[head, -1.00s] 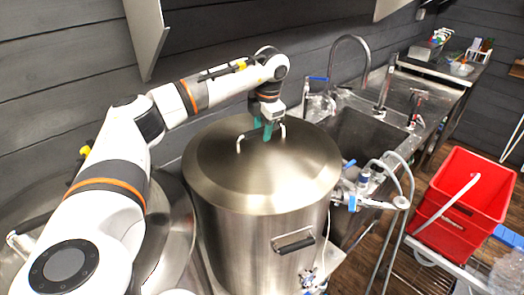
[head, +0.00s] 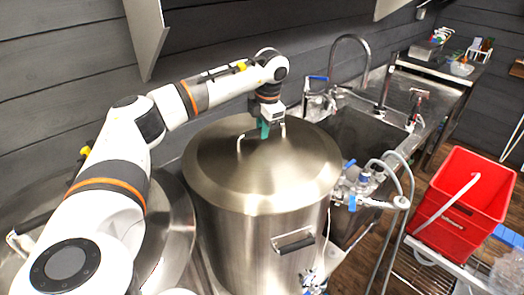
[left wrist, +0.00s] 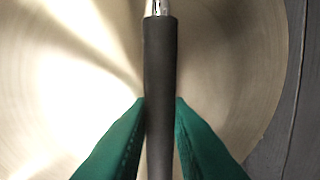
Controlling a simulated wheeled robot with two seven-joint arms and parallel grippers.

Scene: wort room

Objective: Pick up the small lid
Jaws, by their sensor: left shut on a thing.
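The lid (head: 240,180) is a round, brushed-metal cover lying on top of a large steel kettle (head: 265,240). Its arched handle (head: 283,130) stands up from its top. My left gripper (head: 264,132) reaches down over the lid from behind, with green fingers at the handle. In the left wrist view, the green fingers (left wrist: 160,105) are shut on the dark grip of the handle (left wrist: 160,60), one on each side. The lid's pale metal surface (left wrist: 90,60) lies behind it. The lid appears seated on the kettle rim. My right gripper is not in view.
Another steel vessel (head: 175,225) stands at the left, partly hidden by my left arm. A sink (head: 360,128) and counter lie right of the kettle, with hoses and valves (head: 365,182) close to its side. A red crate (head: 465,200) stands at the right.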

